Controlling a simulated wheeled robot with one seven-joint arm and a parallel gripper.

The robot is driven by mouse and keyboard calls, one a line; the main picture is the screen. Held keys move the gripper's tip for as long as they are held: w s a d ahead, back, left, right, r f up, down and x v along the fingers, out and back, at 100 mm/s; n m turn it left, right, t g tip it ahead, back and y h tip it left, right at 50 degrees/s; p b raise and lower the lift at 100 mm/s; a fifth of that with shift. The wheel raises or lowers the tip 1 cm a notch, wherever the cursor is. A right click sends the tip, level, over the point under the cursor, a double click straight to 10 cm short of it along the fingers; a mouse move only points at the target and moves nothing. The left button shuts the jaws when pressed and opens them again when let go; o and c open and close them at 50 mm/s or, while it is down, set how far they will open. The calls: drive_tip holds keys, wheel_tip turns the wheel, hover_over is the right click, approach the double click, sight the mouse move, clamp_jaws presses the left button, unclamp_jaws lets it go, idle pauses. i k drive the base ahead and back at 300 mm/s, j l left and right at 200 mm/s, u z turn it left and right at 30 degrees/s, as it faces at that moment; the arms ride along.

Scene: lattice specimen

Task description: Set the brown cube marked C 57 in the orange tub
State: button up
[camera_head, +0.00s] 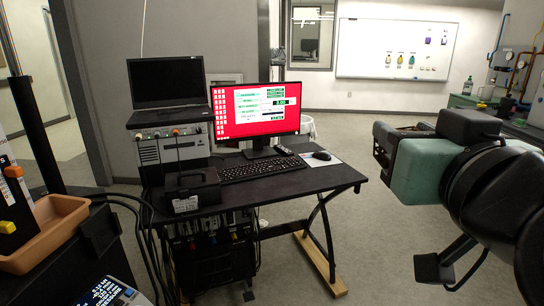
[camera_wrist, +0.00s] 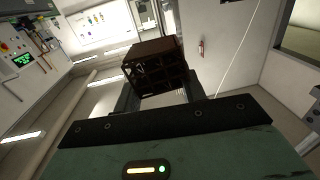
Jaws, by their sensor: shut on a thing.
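The brown cube (camera_wrist: 155,66), an open lattice block, sits between the two dark fingers of my gripper (camera_wrist: 159,88) in the wrist view. My gripper is shut on it and holds it up in the air. No marking on the cube can be read. In the head view my gripper (camera_head: 386,146) is at the right, its teal body and dark arm filling that side; the cube cannot be clearly made out there. The orange tub (camera_head: 62,236) is at the far left of the head view, on a dark surface, partly cut off by the frame edge. My gripper is far from it.
A black desk (camera_head: 290,187) stands between, bearing a red-screened monitor (camera_head: 255,112), a keyboard (camera_head: 262,167), a mouse (camera_head: 321,155) and a laptop (camera_head: 167,82) on a grey instrument. Dark upright objects (camera_head: 12,190) stand in or beside the tub. Open floor lies right of the desk.

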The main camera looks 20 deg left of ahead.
sight(60, 233)
drive_tip(key=i+j+u, duration=0.1)
drive_tip(key=i+u, duration=0.15)
drive_tip(key=u, duration=0.2)
drive_tip(key=i+u, duration=0.6)
drive_tip(key=u, duration=0.25)
drive_tip(key=i+l+u, duration=0.15)
drive_tip(key=u, duration=0.3)
drive_tip(key=i, duration=0.1)
